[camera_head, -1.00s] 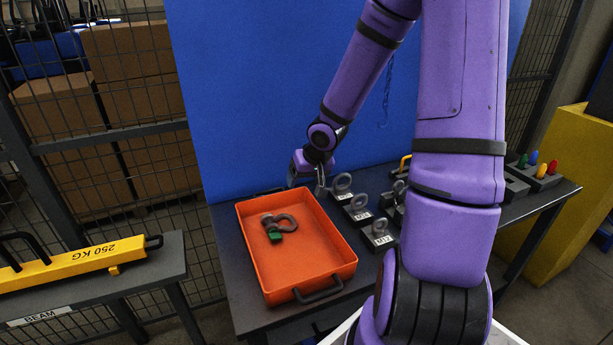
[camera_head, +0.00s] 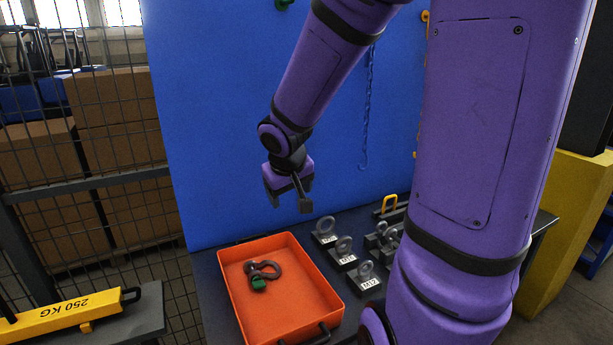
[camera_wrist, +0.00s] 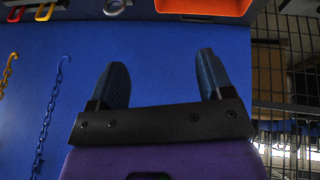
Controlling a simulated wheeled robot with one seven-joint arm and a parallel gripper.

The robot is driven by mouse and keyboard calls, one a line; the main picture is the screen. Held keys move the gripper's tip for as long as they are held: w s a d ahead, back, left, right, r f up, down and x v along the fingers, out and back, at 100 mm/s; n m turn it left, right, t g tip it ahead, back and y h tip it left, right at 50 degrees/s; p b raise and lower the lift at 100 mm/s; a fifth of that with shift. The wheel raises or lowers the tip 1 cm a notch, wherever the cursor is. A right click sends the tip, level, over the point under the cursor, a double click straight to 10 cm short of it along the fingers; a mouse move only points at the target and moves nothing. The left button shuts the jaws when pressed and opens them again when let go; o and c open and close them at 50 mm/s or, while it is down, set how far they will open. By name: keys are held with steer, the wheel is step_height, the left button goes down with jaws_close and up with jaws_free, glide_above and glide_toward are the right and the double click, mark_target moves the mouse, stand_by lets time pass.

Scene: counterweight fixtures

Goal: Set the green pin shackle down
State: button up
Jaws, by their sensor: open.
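The green pin shackle (camera_head: 262,272), a dark grey bow with a green pin end, lies in the orange tray (camera_head: 297,290) on the dark table. My gripper (camera_head: 289,207) is open and empty. It is raised above the table in front of the blue panel, above the tray's back right corner and apart from the shackle. In the wrist view my gripper (camera_wrist: 164,85) shows two spread fingers with nothing between them. A part of the orange tray (camera_wrist: 205,6) shows at the top edge there; the shackle is not in that view.
Several eye bolts on labelled blocks (camera_head: 343,252) stand right of the tray. A yellow 250 KG beam (camera_head: 75,306) lies on a stand at the left. The blue panel (camera_head: 225,120) rises behind the table, with a blue chain (camera_head: 369,110) hanging on it.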

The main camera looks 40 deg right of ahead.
steer(key=s+a+r+n+y, duration=0.1)
steer(key=s+a+r, duration=0.4)
steer(key=s, duration=0.3)
steer(key=s+a+r+n+t+y, duration=0.1)
steer(key=s+a+r+y, duration=0.1)
steer(key=s+a+r, duration=0.3)
steer(key=s+r, duration=0.2)
steer(key=s, duration=0.1)
steer(key=shift+s+r, duration=0.25)
steer(key=shift+s, duration=0.1)
steer(key=shift+a, duration=0.1)
steer(key=shift+c, duration=0.2)
